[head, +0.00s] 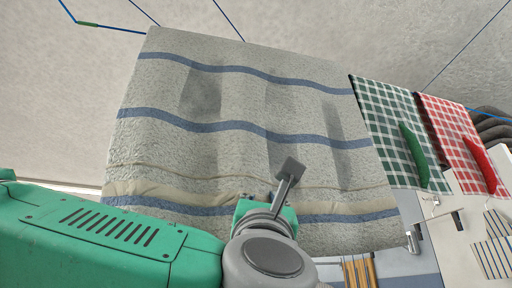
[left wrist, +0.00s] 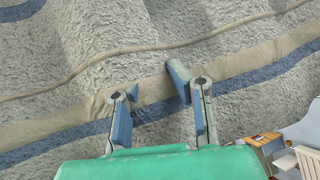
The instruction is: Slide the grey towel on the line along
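The grey towel (head: 230,150) hangs wide across the middle of the head view, with blue stripes and a beige band near its lower edge. My left gripper (head: 284,186) is in front of its lower part; one finger shows there and the other is hidden. In the left wrist view the gripper (left wrist: 155,88) has its two fingers apart, with the towel (left wrist: 85,52) filling the space behind them. The beige band passes between or just behind the fingertips; I cannot tell whether they touch it. My right gripper is not in view.
A green checked cloth (head: 392,130) and a red checked cloth (head: 462,145) hang right of the towel. Blue lines (head: 470,50) run above. A white unit with a striped cloth (head: 492,250) stands at the lower right. Pale wall is behind on the left.

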